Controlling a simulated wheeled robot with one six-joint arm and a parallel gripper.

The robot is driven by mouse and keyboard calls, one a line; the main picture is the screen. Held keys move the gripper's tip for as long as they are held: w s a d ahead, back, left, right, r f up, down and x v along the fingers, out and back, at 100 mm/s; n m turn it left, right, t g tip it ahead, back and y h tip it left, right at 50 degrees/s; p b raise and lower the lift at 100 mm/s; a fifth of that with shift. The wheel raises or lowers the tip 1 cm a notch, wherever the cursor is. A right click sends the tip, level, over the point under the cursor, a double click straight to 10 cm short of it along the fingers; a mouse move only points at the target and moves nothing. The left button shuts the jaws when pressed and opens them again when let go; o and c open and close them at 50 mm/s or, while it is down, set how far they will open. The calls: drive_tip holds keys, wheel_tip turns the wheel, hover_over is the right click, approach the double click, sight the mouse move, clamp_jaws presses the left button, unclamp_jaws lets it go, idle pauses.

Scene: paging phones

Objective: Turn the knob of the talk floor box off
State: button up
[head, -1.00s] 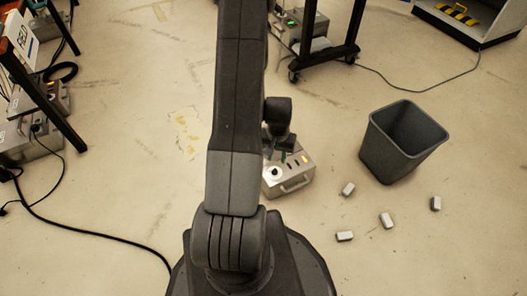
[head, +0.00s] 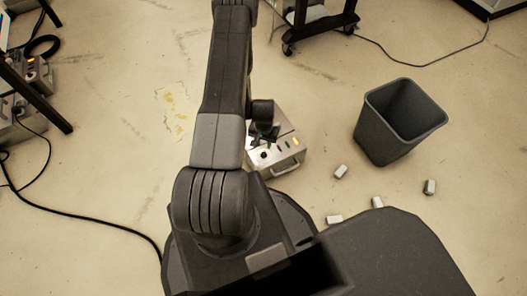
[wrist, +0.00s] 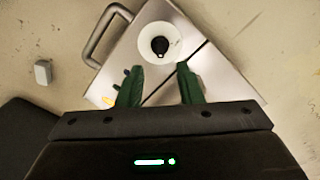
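The floor box (head: 290,153) is a light metal box with a handle, standing on the floor just beyond my base. In the wrist view its top panel (wrist: 205,30) carries a black knob (wrist: 160,45) on a round white dial. A dark seam runs across the panel, and an amber light shows at its left corner. My gripper (wrist: 162,84) is open, with two green fingers apart and nothing between them. The fingertips point toward the knob and sit just short of it in the picture; their height above the panel is hard to tell. Any box label is unreadable.
A grey bin (head: 400,122) stands right of the box. Several small pale blocks, one of them (head: 340,171), lie on the floor nearby. A wheeled cart (head: 318,22) is behind. A black cable (head: 75,222) and other boxes (head: 38,75) are at left.

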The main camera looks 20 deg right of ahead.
sight(264, 153)
wheel_tip(264, 153, down, 7)
drive_tip(key=shift+b, duration=0.7)
clamp_jaws()
